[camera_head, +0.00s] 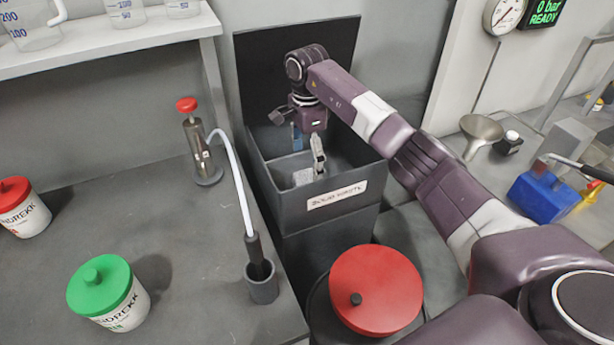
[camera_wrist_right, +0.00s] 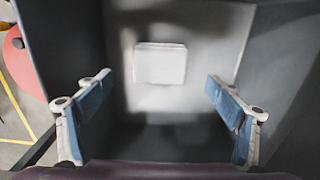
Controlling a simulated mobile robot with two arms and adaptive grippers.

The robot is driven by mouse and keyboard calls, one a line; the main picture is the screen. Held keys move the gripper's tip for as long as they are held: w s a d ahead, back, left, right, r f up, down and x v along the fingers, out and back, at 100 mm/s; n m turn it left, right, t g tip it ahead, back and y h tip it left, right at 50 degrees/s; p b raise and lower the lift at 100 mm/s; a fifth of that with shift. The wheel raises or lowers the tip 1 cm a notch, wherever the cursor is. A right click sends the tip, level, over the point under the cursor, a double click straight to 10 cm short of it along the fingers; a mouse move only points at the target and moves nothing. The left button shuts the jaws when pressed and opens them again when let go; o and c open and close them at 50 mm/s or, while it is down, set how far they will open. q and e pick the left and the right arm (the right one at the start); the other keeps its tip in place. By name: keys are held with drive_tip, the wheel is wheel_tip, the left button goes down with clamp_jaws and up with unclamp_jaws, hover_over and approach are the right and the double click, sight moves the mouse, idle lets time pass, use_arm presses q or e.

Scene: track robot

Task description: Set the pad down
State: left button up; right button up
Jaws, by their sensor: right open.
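The pad (camera_wrist_right: 160,63) is a pale, flat rectangle lying at the bottom of the dark waste bin. In the head view the pad (camera_head: 303,177) shows as a small grey-white patch inside the bin (camera_head: 280,215), which has a label reading "SOLID WASTE". My right gripper (camera_head: 308,148) reaches down into the bin's mouth from above. In the right wrist view its blue-padded fingers (camera_wrist_right: 160,95) are wide apart with nothing between them, and the pad lies beyond the tips, apart from them. My left gripper is not in view.
The bin's raised lid (camera_head: 330,45) stands behind my wrist. A red-lidded drum (camera_head: 376,290) stands in front of the bin. Left, the grey bench holds a green-lidded jar (camera_head: 107,292), a red-topped pump (camera_head: 198,145) and a holder (camera_head: 262,283) with a hosed wand. A blue container (camera_head: 540,197) sits right.

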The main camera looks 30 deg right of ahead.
drive_tip(key=shift+r, duration=1.55)
